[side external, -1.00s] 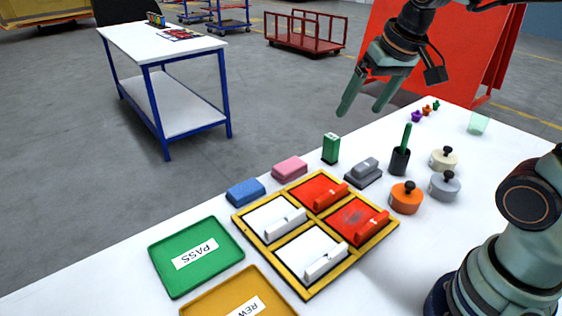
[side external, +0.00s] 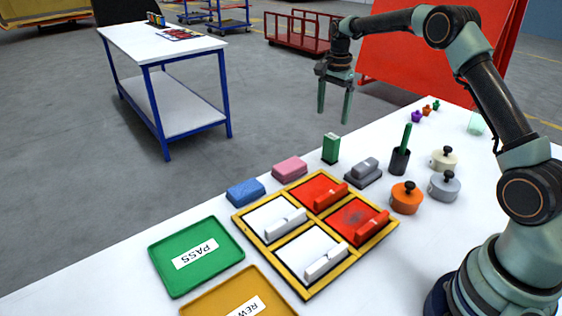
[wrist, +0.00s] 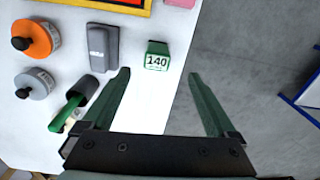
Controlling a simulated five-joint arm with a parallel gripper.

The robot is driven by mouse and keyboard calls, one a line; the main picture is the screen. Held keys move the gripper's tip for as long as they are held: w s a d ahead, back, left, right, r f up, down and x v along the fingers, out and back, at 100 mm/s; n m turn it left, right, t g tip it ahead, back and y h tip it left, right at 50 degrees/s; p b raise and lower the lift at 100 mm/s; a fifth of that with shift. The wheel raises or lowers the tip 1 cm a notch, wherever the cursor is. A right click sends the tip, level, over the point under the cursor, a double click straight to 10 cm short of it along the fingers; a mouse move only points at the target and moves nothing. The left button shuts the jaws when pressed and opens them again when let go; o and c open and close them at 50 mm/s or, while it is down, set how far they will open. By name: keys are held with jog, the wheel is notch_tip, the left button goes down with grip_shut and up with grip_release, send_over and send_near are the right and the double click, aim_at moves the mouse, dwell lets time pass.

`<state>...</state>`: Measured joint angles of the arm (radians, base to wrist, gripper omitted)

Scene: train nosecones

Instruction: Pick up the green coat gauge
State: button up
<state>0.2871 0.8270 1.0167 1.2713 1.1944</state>
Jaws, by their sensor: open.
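The green coat gauge (side external: 331,149) is a small upright green block on the white table, near its far edge. In the wrist view its top (wrist: 157,56) shows a white label reading 140. My gripper (side external: 335,118) points down above the far table edge, higher than the gauge and apart from it. In the wrist view my gripper (wrist: 160,88) has its two green fingers wide apart with nothing between them. The gauge lies just beyond the fingertips, nearer the left one.
A grey block (side external: 363,173) and a dark cup (side external: 399,162) with a green stick stand right of the gauge. A pink block (side external: 290,169) lies to its left. A yellow-framed tray (side external: 272,258) with red and white panels is in front. Orange (side external: 406,198) and grey (side external: 444,187) knobbed pots stand further right.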

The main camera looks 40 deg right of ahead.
aim_at(331, 135)
jog(key=shift+w+d+f+m, duration=0.1)
jog(key=shift+d+f+m, duration=0.2)
jog(key=shift+f, duration=0.25)
jog(key=shift+w+d+f+m, duration=0.1)
jog(key=shift+d+f+m, duration=0.15)
jog(key=shift+f, duration=0.6)
notch_tip(331, 135, down, 6)
jog(key=shift+f, duration=0.15)
jog(key=shift+s+a+f, duration=0.1)
jog(key=shift+s+f, duration=0.05)
jog(key=shift+f, duration=1.15)
jog(key=shift+s+f, duration=0.15)
jog(key=shift+f, duration=1.15)
grip_shut()
jog(key=shift+r, duration=0.15)
notch_tip(331, 135, up, 20)
notch_tip(331, 135, down, 20)
